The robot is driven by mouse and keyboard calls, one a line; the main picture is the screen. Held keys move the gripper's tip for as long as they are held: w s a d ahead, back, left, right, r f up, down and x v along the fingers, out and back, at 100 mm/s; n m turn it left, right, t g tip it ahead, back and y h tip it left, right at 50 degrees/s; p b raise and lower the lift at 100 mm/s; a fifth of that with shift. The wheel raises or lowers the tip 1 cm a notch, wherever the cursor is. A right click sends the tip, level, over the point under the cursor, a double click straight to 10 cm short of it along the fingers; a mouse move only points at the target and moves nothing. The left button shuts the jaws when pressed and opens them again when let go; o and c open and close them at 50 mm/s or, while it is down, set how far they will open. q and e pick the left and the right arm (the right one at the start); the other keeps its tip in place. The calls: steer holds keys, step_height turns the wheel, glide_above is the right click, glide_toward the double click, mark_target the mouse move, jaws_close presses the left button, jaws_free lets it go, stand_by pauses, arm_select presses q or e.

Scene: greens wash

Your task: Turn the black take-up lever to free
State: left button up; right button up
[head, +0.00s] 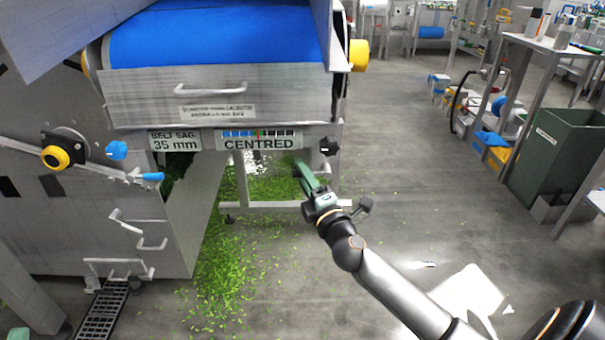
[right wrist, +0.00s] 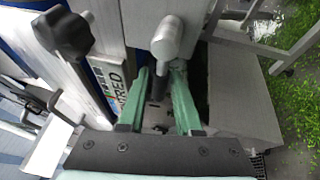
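My right gripper (head: 306,172) reaches in under the right end of the conveyor frame, below the CENTRED sign (head: 259,140). In the right wrist view its two green fingers (right wrist: 161,72) stand apart. A grey round boss (right wrist: 172,38) shows at the fingertips. A dark lever-like bar (right wrist: 131,97) runs down from it in the gap, close to the left finger; I cannot tell whether they touch. In the head view my gripper largely hides this spot, and the lever's setting cannot be read. My left gripper is not in view.
A black star knob (head: 329,146) sits just above my right gripper and also shows in the wrist view (right wrist: 65,32). A blue belt (head: 215,35) lies above. A yellow-and-black knob (head: 56,157) is at left. Green scraps (head: 235,270) litter the floor.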

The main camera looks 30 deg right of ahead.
jaws_close()
stand_by(1.1)
